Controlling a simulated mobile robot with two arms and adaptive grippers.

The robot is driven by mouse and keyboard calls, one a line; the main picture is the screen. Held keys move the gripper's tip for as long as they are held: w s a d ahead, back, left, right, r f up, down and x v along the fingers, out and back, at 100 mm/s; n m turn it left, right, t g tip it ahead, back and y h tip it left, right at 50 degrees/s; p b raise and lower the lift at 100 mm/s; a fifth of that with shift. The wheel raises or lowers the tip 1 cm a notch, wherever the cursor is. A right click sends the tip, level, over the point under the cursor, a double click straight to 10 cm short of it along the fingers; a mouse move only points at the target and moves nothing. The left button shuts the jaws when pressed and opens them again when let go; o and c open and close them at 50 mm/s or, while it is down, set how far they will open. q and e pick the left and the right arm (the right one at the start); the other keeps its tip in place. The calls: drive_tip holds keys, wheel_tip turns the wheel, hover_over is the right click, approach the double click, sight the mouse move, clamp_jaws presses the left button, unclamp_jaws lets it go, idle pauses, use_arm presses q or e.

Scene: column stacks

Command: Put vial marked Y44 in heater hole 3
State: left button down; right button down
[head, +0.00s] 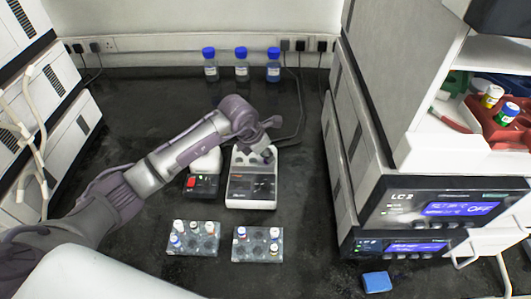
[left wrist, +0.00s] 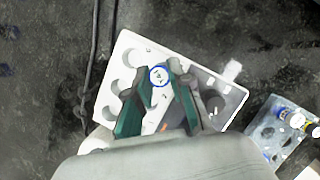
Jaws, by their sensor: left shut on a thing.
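My left gripper (head: 268,154) is over the back part of the white heater (head: 250,203). In the left wrist view, its two green-grey fingers (left wrist: 160,88) are shut on a vial with a blue-rimmed white cap (left wrist: 159,75). The mark on the cap is too small to read surely. The heater's white top (left wrist: 125,42) shows several round holes around the fingers. The gripper hides the vial's lower part, so I cannot tell whether it is in a hole or above one. My right gripper is not in view.
Two grey racks with capped vials, a left one (head: 178,251) and a right one (head: 245,256), stand in front of the heater. A small device with a red part (head: 191,183) is left of it. Blue-capped bottles (head: 241,70) stand behind. The LC instrument (head: 375,215) bounds the right side.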

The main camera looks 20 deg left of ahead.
use_arm(q)
drive_tip(key=shift+f, duration=0.15)
drive_tip(key=c, duration=1)
unclamp_jaws()
drive_tip(key=shift+o, duration=0.2)
drive_tip(key=o, duration=0.3)
drive_tip(key=shift+r+p, duration=1.75)
drive_tip(key=shift+r, duration=1.3)
drive_tip(key=shift+f, duration=0.1)
